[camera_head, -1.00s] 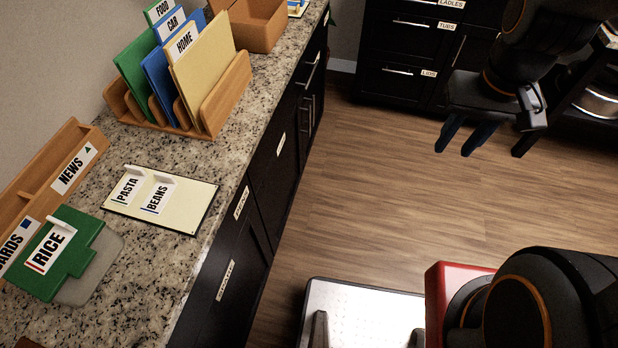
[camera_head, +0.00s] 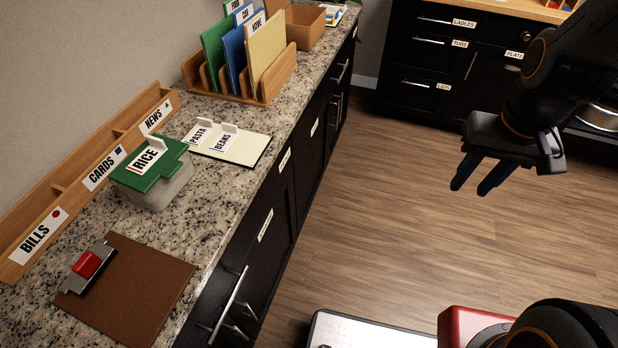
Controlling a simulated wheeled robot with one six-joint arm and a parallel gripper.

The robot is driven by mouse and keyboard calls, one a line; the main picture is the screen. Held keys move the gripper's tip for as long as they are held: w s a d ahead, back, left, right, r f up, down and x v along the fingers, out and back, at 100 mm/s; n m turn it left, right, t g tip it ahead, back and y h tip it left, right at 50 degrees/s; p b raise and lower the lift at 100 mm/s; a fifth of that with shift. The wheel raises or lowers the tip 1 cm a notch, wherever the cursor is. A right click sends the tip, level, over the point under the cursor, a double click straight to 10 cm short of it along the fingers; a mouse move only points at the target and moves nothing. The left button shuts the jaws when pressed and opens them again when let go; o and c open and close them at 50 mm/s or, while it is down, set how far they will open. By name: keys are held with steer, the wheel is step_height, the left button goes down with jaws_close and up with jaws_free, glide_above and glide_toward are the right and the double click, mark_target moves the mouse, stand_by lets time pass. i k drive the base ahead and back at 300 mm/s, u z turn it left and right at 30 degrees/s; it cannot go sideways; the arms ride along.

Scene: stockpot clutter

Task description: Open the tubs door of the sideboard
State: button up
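A far black cabinet (camera_head: 395,62) with a wooden top stands across the floor. A label reading TUBS (camera_head: 460,43) sits at the right end of its middle drawer front, which has a horizontal handle (camera_head: 429,40) and is shut. To the right is a shut door with a vertical handle (camera_head: 470,66). The near black cabinet under the granite counter has labels (camera_head: 265,225) too slanted to read, and its fronts look shut. My gripper (camera_head: 470,191) hangs over the floor at right, with two blue fingers apart and nothing between them. It touches no cabinet.
The granite counter (camera_head: 222,189) runs along the left. It holds a brown clipboard (camera_head: 135,290), a green-lidded RICE tub (camera_head: 150,175), a wooden letter rack (camera_head: 60,190) and a folder rack (camera_head: 275,85). The wooden floor (camera_head: 380,220) between the cabinets is clear.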

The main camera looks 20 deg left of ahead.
mark_target(309, 164)
steer(key=u, duration=0.85)
steer(key=i, duration=0.5)
steer(key=k, duration=1.05)
steer(key=z, duration=0.95)
steer(key=i, duration=1.65)
steer(key=u, duration=0.6)
